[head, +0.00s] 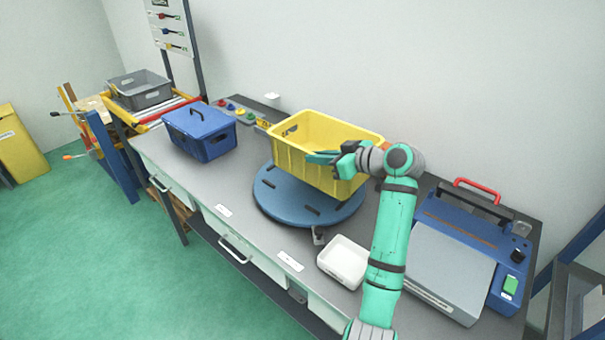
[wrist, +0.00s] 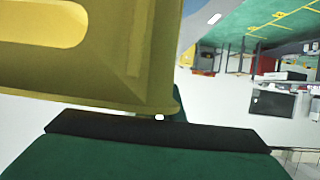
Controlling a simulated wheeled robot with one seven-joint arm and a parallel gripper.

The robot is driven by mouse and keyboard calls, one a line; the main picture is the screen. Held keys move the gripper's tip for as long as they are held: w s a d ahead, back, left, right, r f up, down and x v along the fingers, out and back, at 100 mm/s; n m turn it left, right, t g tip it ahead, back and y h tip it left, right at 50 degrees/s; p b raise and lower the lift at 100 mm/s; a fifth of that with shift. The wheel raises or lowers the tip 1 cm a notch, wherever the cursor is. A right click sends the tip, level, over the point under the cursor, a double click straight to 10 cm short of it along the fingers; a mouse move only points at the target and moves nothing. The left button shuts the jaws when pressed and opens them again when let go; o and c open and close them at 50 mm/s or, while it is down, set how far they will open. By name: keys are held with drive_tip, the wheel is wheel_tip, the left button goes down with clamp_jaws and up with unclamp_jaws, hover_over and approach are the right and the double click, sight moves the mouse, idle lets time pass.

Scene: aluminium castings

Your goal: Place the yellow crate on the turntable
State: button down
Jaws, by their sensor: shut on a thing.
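The yellow crate (head: 310,165) is an open-topped ribbed box over the blue round turntable (head: 290,207) on the grey bench. It looks about level. Whether its base touches the turntable or is slightly above it, I cannot tell. My gripper (head: 338,158) is shut on the crate's near right side, at the rim. In the wrist view the yellow crate (wrist: 90,60) fills the upper left, close against a dark gripper pad. The turntable's back is hidden behind the crate.
A blue lidded box (head: 200,135) stands to the left on the bench (head: 215,180). A white tray (head: 343,262) lies in front of the turntable. A blue machine with a red handle (head: 477,192) stands at the right. A grey crate (head: 140,90) sits on rollers at the far left.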

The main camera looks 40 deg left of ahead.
sight(302, 173)
drive_tip(key=a+f, duration=0.3)
drive_tip(key=w+a+f, duration=0.1)
drive_tip(key=a+f, duration=0.2)
drive_tip(key=shift+w+a+f, duration=0.1)
drive_tip(key=shift+w+f, duration=0.05)
drive_tip(key=shift+a+f, duration=0.1)
drive_tip(key=shift+f, duration=1.5)
drive_tip(key=c, duration=1.9)
unclamp_jaws()
drive_tip(key=shift+f, duration=0.1)
drive_tip(key=v, duration=1.2)
drive_tip(key=shift+w, duration=0.1)
